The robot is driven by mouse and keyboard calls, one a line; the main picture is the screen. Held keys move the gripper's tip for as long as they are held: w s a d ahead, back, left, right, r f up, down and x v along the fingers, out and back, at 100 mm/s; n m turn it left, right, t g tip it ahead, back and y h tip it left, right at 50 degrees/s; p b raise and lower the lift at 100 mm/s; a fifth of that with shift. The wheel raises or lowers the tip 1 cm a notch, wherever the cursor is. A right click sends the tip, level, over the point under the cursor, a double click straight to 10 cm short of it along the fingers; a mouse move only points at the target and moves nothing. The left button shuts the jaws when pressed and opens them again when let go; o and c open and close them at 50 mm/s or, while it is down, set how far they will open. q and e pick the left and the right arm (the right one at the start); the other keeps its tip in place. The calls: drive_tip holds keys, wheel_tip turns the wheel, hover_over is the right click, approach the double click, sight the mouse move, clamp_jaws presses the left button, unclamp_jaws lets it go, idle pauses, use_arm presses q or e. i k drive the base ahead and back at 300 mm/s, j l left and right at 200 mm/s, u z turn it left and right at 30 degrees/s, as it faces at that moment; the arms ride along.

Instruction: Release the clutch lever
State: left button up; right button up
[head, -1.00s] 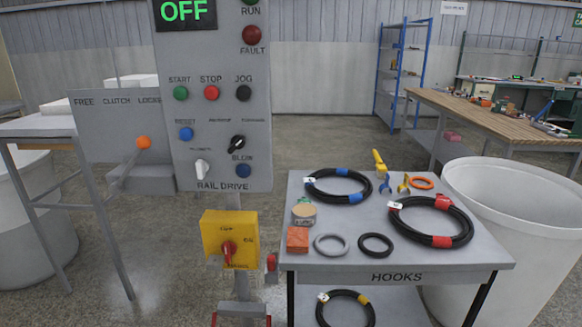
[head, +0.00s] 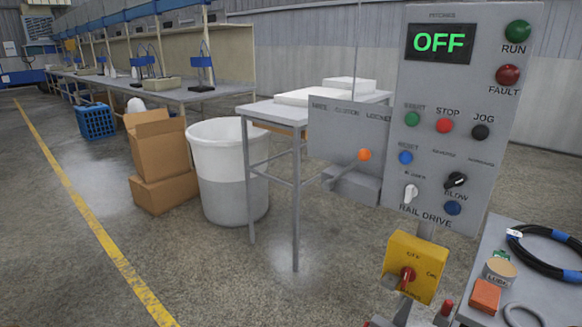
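The clutch lever (head: 347,170) has an orange knob (head: 364,154) on a grey shaft. It stands in front of a grey plate (head: 338,130) whose blurred labels read FREE, CLUTCH and LOCKED from left to right. The shaft slants up to the right, so the knob is towards the LOCKED side. A grey block (head: 355,188) sits at the lever's lower right.
The control panel (head: 458,100), its display reading OFF, stands right of the lever. A yellow switch box (head: 415,262) is below it. A hose table (head: 530,275) is at lower right. A grey table (head: 272,113), white bin (head: 232,190) and cardboard boxes (head: 160,165) stand left. Floor is open at front left.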

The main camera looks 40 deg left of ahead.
sight(364, 155)
drive_tip(key=u, duration=0.75)
